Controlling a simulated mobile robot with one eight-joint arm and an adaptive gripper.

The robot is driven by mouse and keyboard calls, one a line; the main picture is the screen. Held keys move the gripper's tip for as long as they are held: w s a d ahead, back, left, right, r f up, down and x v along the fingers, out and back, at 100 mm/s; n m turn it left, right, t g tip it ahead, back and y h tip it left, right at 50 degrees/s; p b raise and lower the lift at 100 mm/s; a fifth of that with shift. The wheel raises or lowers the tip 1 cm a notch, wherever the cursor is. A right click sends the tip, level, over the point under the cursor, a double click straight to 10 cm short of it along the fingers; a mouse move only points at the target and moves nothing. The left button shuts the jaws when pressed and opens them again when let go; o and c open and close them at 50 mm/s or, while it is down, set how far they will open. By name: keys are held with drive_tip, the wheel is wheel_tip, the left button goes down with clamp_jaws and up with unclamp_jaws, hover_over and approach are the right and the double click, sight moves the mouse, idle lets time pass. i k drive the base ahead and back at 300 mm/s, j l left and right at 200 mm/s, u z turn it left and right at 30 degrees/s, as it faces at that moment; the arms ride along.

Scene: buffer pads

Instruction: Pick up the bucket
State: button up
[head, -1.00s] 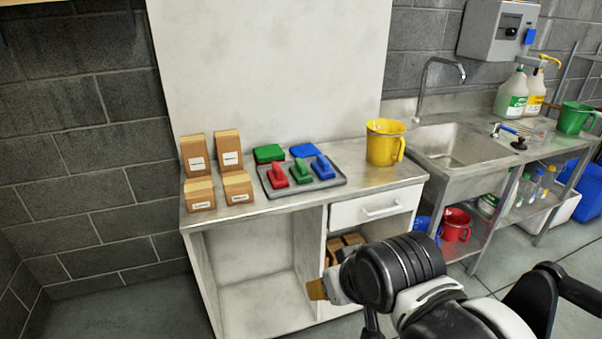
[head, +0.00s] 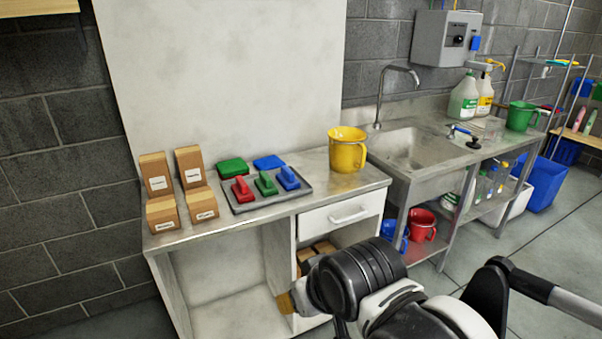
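A yellow bucket (head: 347,150) with a side handle stands upright on the right end of the metal counter. A green bucket (head: 521,117) stands at the right end of the sink unit. A red bucket (head: 422,225) and a partly hidden blue one (head: 388,229) stand on the shelf below the sink. My gripper (head: 288,303) is at the bottom middle, in front of the cabinet and below the counter top, apart from all the buckets.
The counter (head: 221,230) also holds several cardboard boxes (head: 189,168) and a grey tray (head: 301,190) with red, green and blue pads. A drawer (head: 341,216) is below the yellow bucket. The sink (head: 408,148) is to the right. Open floor shows at right.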

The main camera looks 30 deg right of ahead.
sight(347, 147)
drive_tip(key=k+l+z, duration=0.1)
drive_tip(key=l+z, duration=0.25)
drive_tip(key=l, duration=0.2)
drive_tip(key=l+z, duration=0.3)
drive_tip(key=l, duration=0.25)
drive_tip(key=l+z, duration=0.35)
drive_tip(key=l, duration=0.2)
